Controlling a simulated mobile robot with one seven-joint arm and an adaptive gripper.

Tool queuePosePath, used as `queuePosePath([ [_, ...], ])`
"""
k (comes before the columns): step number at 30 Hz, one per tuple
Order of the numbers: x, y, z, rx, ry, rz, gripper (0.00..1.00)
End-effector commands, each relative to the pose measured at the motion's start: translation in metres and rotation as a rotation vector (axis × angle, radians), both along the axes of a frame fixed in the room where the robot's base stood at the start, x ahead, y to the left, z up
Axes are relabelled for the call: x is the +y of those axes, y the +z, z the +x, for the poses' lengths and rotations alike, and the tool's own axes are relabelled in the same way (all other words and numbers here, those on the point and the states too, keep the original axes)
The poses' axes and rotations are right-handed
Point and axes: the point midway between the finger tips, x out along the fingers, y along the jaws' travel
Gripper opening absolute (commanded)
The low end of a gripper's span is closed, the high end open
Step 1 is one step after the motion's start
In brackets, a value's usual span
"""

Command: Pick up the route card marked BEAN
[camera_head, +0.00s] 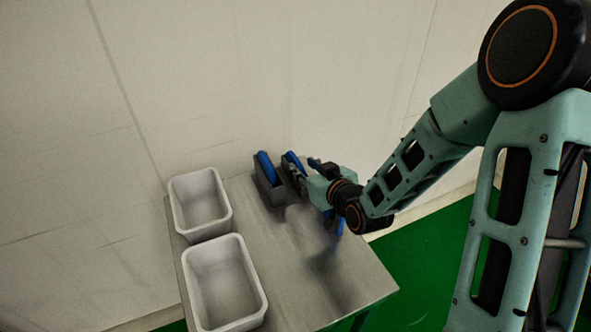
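A dark holder (268,190) stands on the table with a blue card-like piece (265,166) upright in it. Another blue piece (291,158) shows just to its right, partly behind my gripper. A bit of blue (341,225) also shows low beside my wrist, mostly hidden by the arm. No marking can be read, so I cannot tell which is the BEAN route card. My gripper (297,176) is at the second blue piece, reaching in from the right. Its fingers are small and dark here, and I cannot tell whether they touch or hold the piece.
Two empty-looking white bins stand on the left of the metal table (300,255), a far bin (224,212) and a near bin (254,312). The wall (220,90) is close behind the table. The table's front right is clear. Green floor (430,255) lies to the right.

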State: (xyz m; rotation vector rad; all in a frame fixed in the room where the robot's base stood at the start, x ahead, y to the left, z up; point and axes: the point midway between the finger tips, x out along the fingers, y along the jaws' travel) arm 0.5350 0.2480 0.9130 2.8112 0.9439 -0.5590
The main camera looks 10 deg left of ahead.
Motion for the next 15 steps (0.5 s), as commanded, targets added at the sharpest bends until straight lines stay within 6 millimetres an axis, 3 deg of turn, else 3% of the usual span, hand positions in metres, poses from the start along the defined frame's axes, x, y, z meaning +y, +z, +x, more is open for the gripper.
queuePosePath([
  [15, 0.029, -0.017, 0.041, 0.001, -0.001, 0.0, 0.3],
])
